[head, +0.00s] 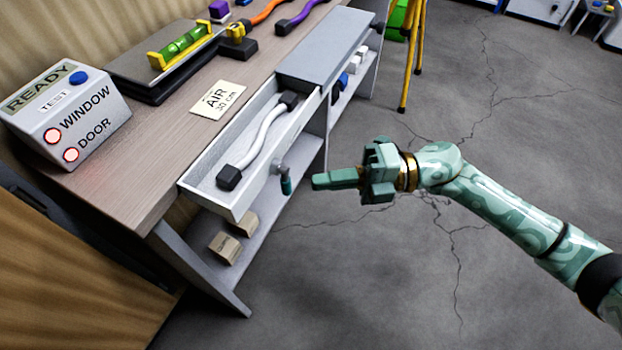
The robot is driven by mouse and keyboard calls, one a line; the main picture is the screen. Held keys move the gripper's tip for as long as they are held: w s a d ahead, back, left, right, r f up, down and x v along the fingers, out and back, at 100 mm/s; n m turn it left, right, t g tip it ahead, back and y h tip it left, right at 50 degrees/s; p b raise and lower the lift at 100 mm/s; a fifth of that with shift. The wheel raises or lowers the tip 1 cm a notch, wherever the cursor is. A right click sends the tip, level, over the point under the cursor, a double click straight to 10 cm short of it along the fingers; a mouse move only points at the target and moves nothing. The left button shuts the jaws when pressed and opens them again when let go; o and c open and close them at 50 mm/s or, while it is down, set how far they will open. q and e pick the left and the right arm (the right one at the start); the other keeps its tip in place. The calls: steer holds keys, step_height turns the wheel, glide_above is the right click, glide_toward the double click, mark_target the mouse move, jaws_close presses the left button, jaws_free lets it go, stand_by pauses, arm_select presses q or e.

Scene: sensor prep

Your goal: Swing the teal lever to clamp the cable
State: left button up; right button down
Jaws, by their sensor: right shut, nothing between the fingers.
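The teal lever (286,185) hangs at the outer front side of an open white drawer (240,207), its handle pointing down. A grey pivot holds its upper end. A white cable (262,133) with black end plugs lies along the inside of the drawer. My right gripper (318,181) is shut and empty, its fingers pointing left at the lever. A small gap shows between the fingertips and the lever. My left gripper is not in view.
On the bench top are a sloped box (68,112) with lit WINDOW and DOOR lights, an AIR 30 cm card (218,100) and a green level (183,45). Small boxes (226,246) sit on the shelf below. Yellow legs (412,60) stand behind. The floor around my right arm is clear.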

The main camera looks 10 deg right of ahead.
mark_target(283, 180)
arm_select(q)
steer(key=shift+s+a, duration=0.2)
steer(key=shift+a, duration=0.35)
arm_select(e)
steer(key=a, duration=0.3)
arm_select(q)
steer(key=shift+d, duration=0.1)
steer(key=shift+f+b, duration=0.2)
steer(key=shift+b, duration=0.15)
arm_select(e)
steer(key=shift+f+m, duration=0.1)
steer(key=shift+m, duration=0.2)
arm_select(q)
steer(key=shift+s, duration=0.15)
arm_select(e)
steer(key=shift+s+a, duration=0.1)
steer(key=shift+s, duration=0.05)
